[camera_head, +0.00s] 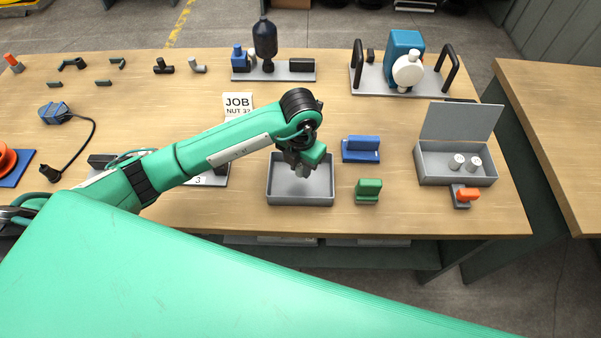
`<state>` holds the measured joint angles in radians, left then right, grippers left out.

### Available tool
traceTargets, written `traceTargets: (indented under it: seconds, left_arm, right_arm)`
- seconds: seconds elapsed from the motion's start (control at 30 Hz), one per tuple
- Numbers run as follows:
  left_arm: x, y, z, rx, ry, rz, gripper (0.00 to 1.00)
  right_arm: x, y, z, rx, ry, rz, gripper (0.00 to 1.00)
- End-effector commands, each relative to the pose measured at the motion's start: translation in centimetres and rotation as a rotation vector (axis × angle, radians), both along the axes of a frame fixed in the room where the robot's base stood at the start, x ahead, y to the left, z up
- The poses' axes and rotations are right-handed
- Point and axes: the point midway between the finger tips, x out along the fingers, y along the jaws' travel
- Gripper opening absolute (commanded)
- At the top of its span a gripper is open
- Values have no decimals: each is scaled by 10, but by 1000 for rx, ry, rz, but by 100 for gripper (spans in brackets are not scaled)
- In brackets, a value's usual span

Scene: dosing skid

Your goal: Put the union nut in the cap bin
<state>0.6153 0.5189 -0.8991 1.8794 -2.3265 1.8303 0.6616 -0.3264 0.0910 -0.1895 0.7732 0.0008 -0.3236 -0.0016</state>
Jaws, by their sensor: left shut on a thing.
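My left gripper (303,168) reaches in from the left and points down over an open grey bin (300,200), which I take for the cap bin. The gripper is shut on a small grey piece, which I take for the union nut; the fingers and wrist hide most of it. The piece appears above the bin floor, near the bin's back half; the exact height is hard to tell. The visible bin floor looks empty. My right gripper is not in view.
A blue block (361,150) and a green block (368,191) stand right of the bin. Farther right is a grey box with a raised lid (460,122) and two white cylinders (456,161). A job card (238,104) stands behind my arm.

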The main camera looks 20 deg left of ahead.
Motion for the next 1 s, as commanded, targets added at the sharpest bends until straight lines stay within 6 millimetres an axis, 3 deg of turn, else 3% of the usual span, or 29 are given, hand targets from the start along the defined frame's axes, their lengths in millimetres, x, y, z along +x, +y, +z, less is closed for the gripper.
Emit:
traceTargets:
  seconds: [0.4,0.77,0.8,0.9,1.0]
  left_arm:
    - [0,0,-45,0,1,1,4]
    - [0,0,-50,0,-1,-1,4]
    - [0,0,-48,0,-1,-1,32]
    - [0,0,-48,0,-1,-1,48]
    - [0,0,-48,0,-1,-1,48]
  right_arm:
    - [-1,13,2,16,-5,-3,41]
    - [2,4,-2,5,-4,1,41]
    - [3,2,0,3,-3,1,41]
    - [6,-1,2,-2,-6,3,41]
    - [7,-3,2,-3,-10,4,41]
